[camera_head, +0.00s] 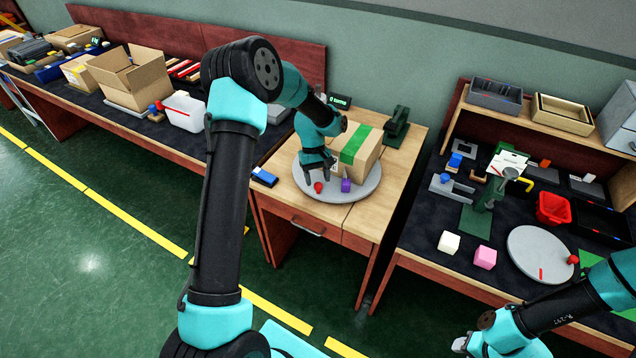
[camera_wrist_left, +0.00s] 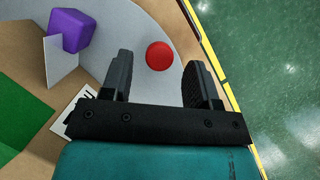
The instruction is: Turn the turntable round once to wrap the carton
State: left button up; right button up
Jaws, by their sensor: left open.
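The grey turntable (camera_head: 340,193) lies on the wooden table in the middle, with the carton (camera_head: 368,158) on it. A green band (camera_head: 355,146) runs over the carton. A red round knob (camera_head: 319,187) sits at the turntable's near edge, with a purple cube (camera_head: 346,185) to its right. My left gripper (camera_head: 317,176) is open and points down at the knob. In the left wrist view the knob (camera_wrist_left: 159,56) appears between the open fingertips (camera_wrist_left: 160,72), with gaps on both sides. My right gripper (camera_head: 465,343) is at the bottom edge, its jaws unclear.
A blue box-like item (camera_head: 264,177) lies left of the turntable, and a dark green device (camera_head: 397,126) stands behind right. The right bench holds another grey disc (camera_head: 535,250), a red bin (camera_head: 553,208) and small blocks. The left bench holds open cartons (camera_head: 130,76) and a white bin (camera_head: 184,110).

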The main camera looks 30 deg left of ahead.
pick_arm(q)
jog(key=shift+x, duration=1.05)
grip_shut()
